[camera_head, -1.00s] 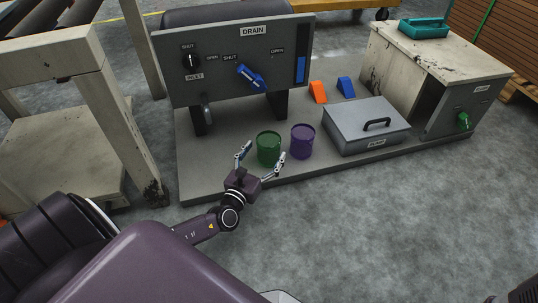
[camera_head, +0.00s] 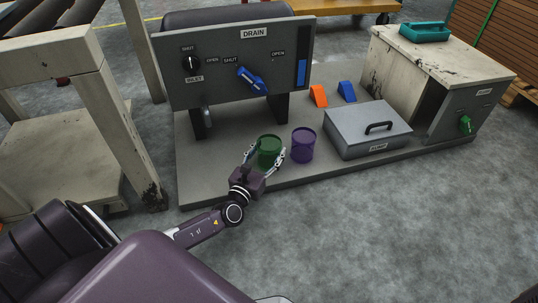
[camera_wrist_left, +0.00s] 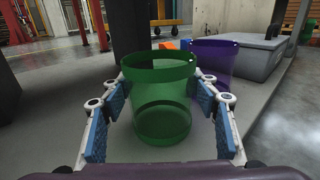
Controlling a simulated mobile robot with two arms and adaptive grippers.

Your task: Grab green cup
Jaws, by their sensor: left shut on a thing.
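The green cup (camera_head: 269,151) stands upright on the grey platform, below the drain panel. It fills the middle of the left wrist view (camera_wrist_left: 160,100) and looks see-through. My left gripper (camera_head: 265,160) is shut on the green cup, with one finger on each side of it. The blue finger pads (camera_wrist_left: 224,122) show beside the cup in the left wrist view. My right gripper is not in view.
A purple cup (camera_head: 303,145) stands close to the right of the green cup. A grey lidded box (camera_head: 367,134) is further right. Orange (camera_head: 318,96) and blue (camera_head: 347,91) wedges lie behind. The drain panel (camera_head: 285,50) rises behind the green cup.

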